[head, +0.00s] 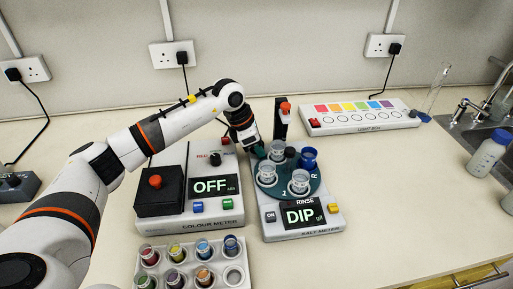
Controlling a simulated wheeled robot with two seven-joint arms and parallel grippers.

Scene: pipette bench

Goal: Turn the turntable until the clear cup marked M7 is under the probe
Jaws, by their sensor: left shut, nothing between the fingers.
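The teal turntable (284,190) sits on the white salt meter (290,234), whose screen reads DIP. Clear cups stand on it at the back (278,151), the left (267,175) and the front (300,183); a blue cup (309,159) stands at the right. No M7 mark is legible, so I cannot tell which cup bears it. A dark post (282,117) with an orange-red top rises behind the turntable; the probe tip cannot be made out. My left gripper (257,150) is shut and empty at the turntable's back left edge; contact cannot be told. My right gripper is out of view.
The colour meter (190,217), its screen reading OFF, stands left of the turntable under my left arm. A rack of coloured vials (192,262) is in front. A light box (358,117) lies at the back right. The bench right of the salt meter is clear.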

